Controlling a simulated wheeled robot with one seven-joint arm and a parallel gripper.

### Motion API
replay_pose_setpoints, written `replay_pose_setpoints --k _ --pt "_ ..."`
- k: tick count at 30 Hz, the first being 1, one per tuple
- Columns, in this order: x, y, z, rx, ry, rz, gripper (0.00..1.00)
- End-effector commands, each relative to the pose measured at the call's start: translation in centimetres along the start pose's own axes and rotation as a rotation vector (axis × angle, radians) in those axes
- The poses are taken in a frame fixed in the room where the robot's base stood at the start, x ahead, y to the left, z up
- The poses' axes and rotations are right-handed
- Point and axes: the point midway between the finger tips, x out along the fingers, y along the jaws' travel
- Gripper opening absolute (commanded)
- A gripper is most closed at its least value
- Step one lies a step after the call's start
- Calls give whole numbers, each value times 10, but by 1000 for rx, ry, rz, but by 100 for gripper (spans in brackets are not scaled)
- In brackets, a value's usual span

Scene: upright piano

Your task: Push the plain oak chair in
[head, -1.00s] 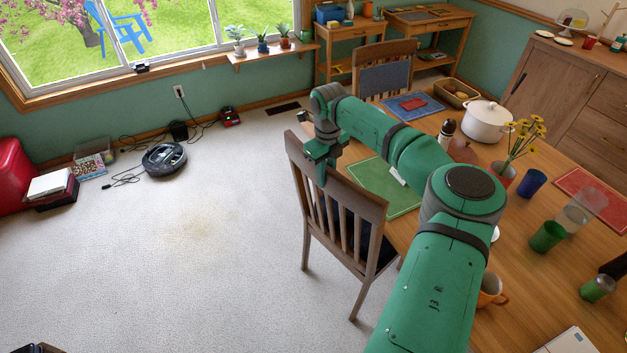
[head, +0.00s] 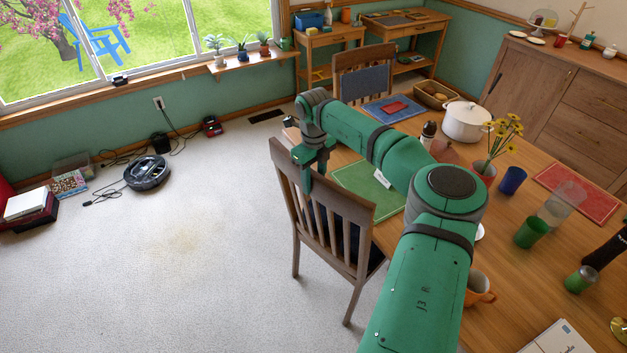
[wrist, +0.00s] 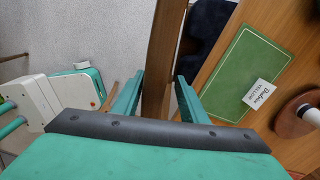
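A brown wooden chair (head: 362,219) with a slatted back and dark seat stands at the near left side of the table (head: 515,262). There is open carpet behind it. My gripper (head: 306,183) points down over the top rail of its back, near the left end. In the wrist view my fingers (wrist: 160,97) are spread, one on each side of the wooden rail (wrist: 160,60). A narrow gap shows beside the right finger; firm contact cannot be told. My forearm covers part of the table edge.
A second chair (head: 350,60) with a grey back pad stands at the table's far end. A green placemat (head: 352,184), white pot (head: 466,122) and cups are on the table.

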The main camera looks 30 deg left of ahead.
Motion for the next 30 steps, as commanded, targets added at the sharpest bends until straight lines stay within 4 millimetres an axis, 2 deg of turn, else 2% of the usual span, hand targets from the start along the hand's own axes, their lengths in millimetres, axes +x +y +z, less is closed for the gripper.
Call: replay_pose_setpoints --k 5,15,19,24,30 --pt "-14 1 1 -2 0 0 39" --pt "-76 0 1 -1 -2 -3 39" --pt "-93 0 1 0 -1 -3 39" --pt "-106 0 1 0 -1 -1 39" --pt "-108 0 0 0 -1 -1 39"
